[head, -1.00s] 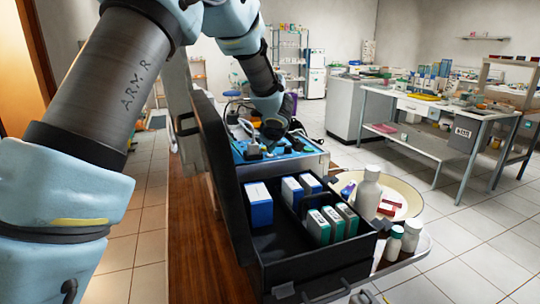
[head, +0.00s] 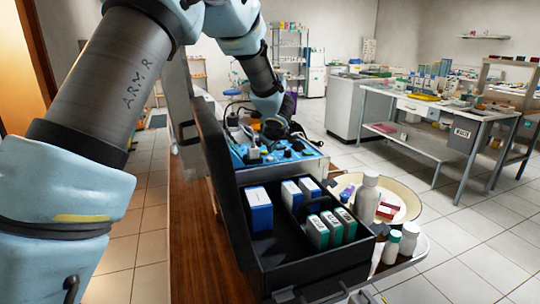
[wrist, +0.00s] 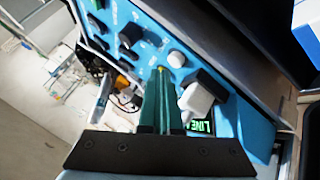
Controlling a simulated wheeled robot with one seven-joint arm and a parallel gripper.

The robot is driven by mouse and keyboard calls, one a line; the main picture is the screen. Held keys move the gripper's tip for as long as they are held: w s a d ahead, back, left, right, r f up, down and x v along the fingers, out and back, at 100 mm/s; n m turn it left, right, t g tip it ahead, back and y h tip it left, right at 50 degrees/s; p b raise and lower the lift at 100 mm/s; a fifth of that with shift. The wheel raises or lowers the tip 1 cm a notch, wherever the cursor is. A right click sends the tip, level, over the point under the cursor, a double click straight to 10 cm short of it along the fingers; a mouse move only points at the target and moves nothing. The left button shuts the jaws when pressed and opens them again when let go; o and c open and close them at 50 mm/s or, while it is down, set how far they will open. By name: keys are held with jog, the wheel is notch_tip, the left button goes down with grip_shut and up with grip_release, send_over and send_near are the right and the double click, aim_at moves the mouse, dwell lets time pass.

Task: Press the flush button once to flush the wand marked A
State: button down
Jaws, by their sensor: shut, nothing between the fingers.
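The blue control panel (head: 276,161) of the open dental case carries several dark knobs and a white piece in the head view. In the wrist view the panel (wrist: 225,105) fills the middle, with a white round knob (wrist: 177,59), a white block (wrist: 196,102) and a dark display with green letters reading "LINE" (wrist: 201,127). My gripper (wrist: 161,72) is shut and empty, its green fingers pointing at the panel. A small yellow spot shows at the fingertips; I cannot tell whether they touch the panel. I cannot make out the flush button or a wand marked A.
The case's black tray (head: 285,250) holds several blue-and-white and green boxes. A white bottle (head: 367,199) and smaller bottles stand right of it, near a cream basin (head: 405,195). The raised black lid (head: 222,180) stands left of the tray. Cables lie behind the panel.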

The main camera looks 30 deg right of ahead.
jog(key=shift+r, duration=0.1)
notch_tip(320, 180, up, 5)
jog(key=p, duration=0.6)
jog(key=shift+d, duration=0.1)
dwell(0.8)
